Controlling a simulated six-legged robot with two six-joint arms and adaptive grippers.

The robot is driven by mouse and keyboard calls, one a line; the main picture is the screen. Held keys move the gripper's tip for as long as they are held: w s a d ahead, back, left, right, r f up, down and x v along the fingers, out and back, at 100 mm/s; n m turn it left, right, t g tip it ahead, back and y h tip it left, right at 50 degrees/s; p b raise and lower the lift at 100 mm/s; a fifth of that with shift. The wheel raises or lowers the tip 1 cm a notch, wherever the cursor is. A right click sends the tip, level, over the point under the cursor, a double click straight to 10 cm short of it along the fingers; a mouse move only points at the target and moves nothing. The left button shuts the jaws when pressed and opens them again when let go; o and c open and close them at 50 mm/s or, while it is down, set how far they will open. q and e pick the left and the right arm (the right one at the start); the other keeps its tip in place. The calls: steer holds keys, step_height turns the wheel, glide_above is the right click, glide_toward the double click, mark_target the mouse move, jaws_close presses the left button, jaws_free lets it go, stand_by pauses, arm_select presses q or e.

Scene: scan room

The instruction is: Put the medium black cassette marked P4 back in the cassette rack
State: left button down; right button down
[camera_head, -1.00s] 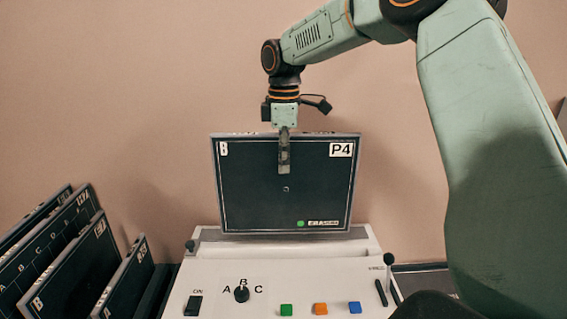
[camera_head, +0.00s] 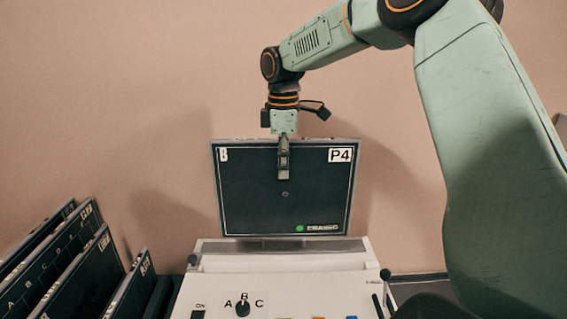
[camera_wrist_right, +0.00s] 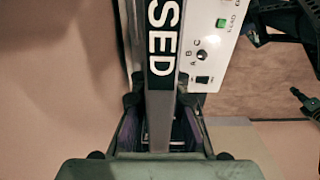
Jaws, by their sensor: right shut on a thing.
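The black cassette marked P4 (camera_head: 250,195) hangs upright above the white console, with a B at its upper left and a green dot with "ERASED" at its lower right. My right gripper (camera_head: 284,160) is shut on its top edge, near the middle. In the right wrist view the cassette's edge (camera_wrist_right: 160,70), lettered "SED", runs between the fingers of my right gripper (camera_wrist_right: 160,125). At the lower left stand several leaning dark cassettes (camera_head: 88,280); the rack under them is mostly cut off or hidden. My left gripper is not in view.
The white console (camera_head: 290,285) stands below the held cassette, with an A-B-C knob (camera_head: 243,308) and coloured buttons cut by the bottom edge. The console also shows in the right wrist view (camera_wrist_right: 228,45). The wall behind is bare, and the space above the leaning cassettes is clear.

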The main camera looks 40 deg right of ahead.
step_height(320, 180, up, 6)
steer(key=p, duration=0.3)
steer(key=shift+f, duration=0.2)
stand_by(0.5)
steer(key=shift+f, duration=0.1)
